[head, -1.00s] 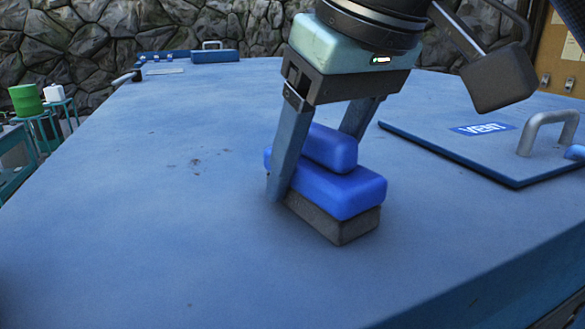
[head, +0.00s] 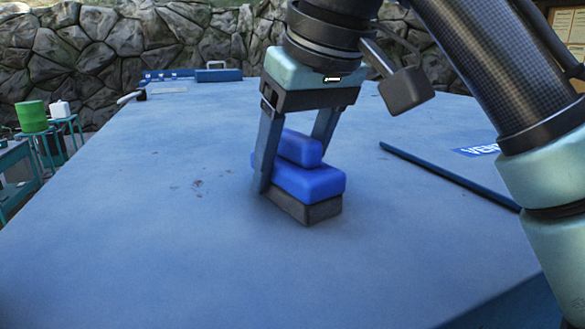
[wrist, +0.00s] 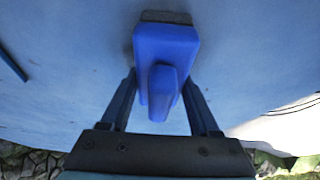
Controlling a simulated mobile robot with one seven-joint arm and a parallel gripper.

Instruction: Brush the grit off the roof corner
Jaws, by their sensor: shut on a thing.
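My gripper (head: 292,165) is shut on the blue grip of a brush (head: 308,182), with one finger on either side of it. The brush has a blue body over a dark grey base, and the base appears to rest on the blue roof surface (head: 130,250). Small dark reddish specks of grit (head: 198,184) lie on the roof just left of the brush, apart from it. In the wrist view the brush (wrist: 165,50) sits between the two fingers (wrist: 160,105), its grey end at the top.
A blue case (head: 218,74) with a handle stands at the far edge. A green drum (head: 31,116) is off the roof to the left. The roof's near left is clear.

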